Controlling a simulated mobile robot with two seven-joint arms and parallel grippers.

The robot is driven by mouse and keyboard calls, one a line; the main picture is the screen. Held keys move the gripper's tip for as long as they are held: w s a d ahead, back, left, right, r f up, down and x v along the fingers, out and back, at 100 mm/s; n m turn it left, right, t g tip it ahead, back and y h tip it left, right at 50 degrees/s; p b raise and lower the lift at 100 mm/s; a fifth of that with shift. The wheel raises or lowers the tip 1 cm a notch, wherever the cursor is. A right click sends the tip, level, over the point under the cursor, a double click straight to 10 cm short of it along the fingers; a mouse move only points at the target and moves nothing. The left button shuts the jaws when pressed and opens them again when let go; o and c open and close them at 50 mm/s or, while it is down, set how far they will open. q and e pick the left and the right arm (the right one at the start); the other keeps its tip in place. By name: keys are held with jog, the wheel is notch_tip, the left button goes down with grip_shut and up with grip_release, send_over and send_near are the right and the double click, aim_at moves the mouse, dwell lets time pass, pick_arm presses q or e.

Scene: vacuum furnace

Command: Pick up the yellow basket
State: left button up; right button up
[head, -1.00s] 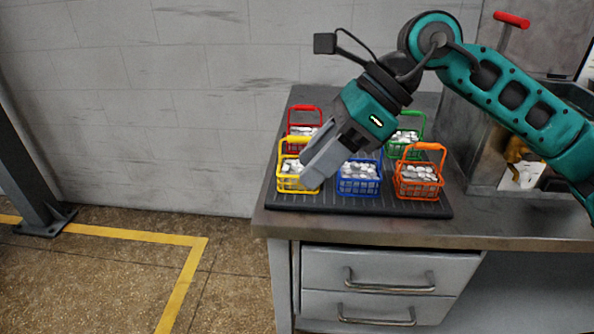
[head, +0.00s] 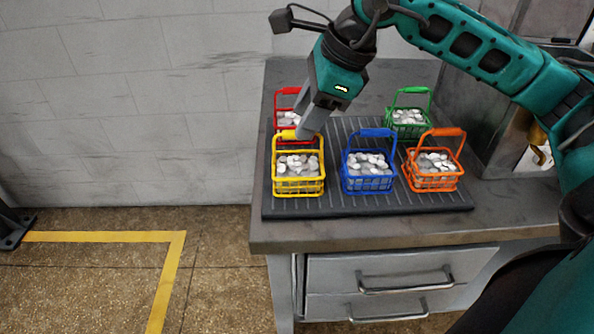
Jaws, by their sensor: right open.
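The yellow basket (head: 299,187) stands at the front left of a dark ribbed mat (head: 330,207) on the workbench. It holds several pale round pieces, and its handle stands upright. My right gripper (head: 306,132) points down at the top of this basket, right by the right end of its handle. The gripper's fingers overlap in this view, so the gap between them is hard to see. I cannot tell whether they touch the handle. The basket rests on the mat. My left gripper is out of view.
A red basket (head: 283,120) stands behind the yellow one, partly hidden by my gripper. A blue basket (head: 368,171) and an orange basket (head: 433,169) stand to the right. A green basket (head: 408,117) is at the back. A grey wall (head: 130,110) lies behind the bench.

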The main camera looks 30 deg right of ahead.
aim_at(294, 163)
jog(key=shift+s+x, duration=0.15)
jog(key=shift+x, duration=1.4)
jog(key=shift+s+x, duration=0.2)
jog(key=shift+x, duration=1.35)
jog(key=shift+a, duration=0.1)
jog(key=shift+c, duration=0.3)
grip_shut()
